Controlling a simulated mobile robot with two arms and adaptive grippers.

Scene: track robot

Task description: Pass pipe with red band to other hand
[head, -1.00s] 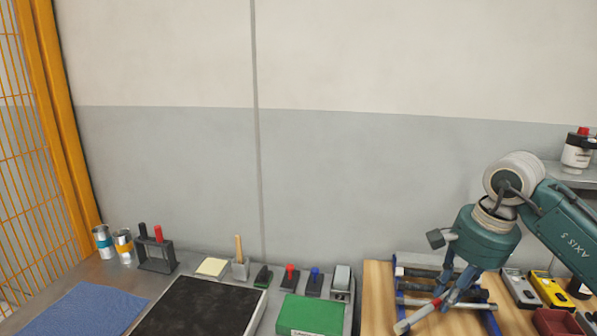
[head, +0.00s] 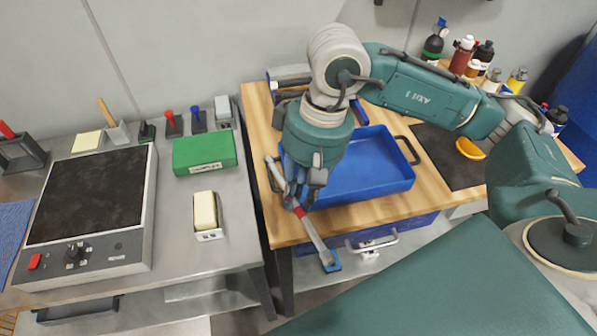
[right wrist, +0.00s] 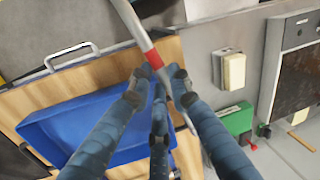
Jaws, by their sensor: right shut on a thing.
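The grey pipe with a red band (head: 314,237) is in my right gripper (head: 298,196). The blue fingers close around it just above the band in the head view, and its lower end slants down past the table's front edge. In the right wrist view the pipe (right wrist: 130,22) runs from the top edge down between the fingertips of my right gripper (right wrist: 156,78), with the red band right at the tips. My left gripper is in neither current view.
A blue tray (head: 385,178) sits on the wooden table (head: 285,232) behind and right of the gripper. The grey bench to the left holds a black-topped plate (head: 88,195), a green box (head: 204,152) and a cream block (head: 205,211). Bottles stand at the back right.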

